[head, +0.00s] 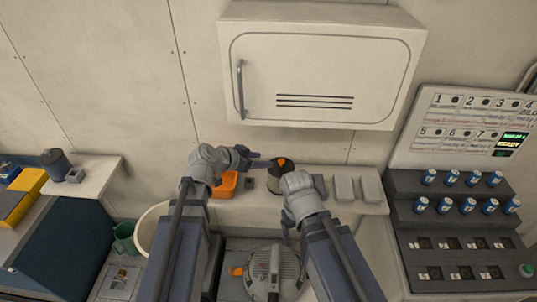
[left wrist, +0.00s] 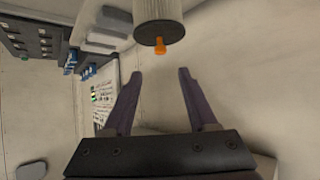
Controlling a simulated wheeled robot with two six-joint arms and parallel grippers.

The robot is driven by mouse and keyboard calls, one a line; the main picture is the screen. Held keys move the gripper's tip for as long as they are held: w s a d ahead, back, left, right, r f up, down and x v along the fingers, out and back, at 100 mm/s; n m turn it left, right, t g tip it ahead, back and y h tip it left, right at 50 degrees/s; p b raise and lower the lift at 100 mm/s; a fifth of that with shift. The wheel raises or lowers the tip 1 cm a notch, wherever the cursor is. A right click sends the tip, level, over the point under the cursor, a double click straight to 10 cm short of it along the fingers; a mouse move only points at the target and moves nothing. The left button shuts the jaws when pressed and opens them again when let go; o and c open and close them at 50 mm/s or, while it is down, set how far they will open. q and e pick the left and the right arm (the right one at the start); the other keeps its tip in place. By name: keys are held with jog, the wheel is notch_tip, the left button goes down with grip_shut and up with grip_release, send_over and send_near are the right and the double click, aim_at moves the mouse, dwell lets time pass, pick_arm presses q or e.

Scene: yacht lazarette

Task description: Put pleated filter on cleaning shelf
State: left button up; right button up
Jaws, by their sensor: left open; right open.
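The pleated filter (head: 277,172) stands upright on the ledge below the wall cabinet, with a dark cap and an orange knob on top. In the left wrist view the filter (left wrist: 158,14) is pale and ribbed, just beyond the fingertips. My left gripper (head: 260,160) is open and empty, its fingers pointing toward the filter from the left without enclosing it. My right gripper (head: 297,184) is close to the filter's right side; its fingers are mostly hidden by its wrist. I cannot tell which surface is the cleaning shelf.
An orange tray (head: 227,184) and grey blocks (head: 344,188) share the ledge (head: 376,207). A side shelf (head: 98,172) at left holds a dark cup (head: 56,164). A white bucket (head: 149,226) and a round housing (head: 274,268) sit below. The cabinet (head: 321,70) overhangs the ledge.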

pick_arm(q)
jog(key=s+d+f+n+g+y, duration=0.1)
jog(key=s+d+f+g+y, duration=0.1)
jog(key=s+f+g, duration=0.3)
jog(key=s+d+f+n+g+y, duration=0.1)
jog(key=s+d+f+y, duration=0.1)
jog(key=s, duration=0.6)
jog(key=s+a+f+n+g+y, duration=0.1)
jog(key=s+a+n+g+y, duration=0.1)
jog(key=s+y, duration=0.3)
jog(key=s+a+n, duration=0.1)
jog(key=s, duration=0.1)
jog(key=shift+s+f, duration=0.3)
jog(key=shift+f, duration=0.1)
jog(key=shift+a, duration=0.1)
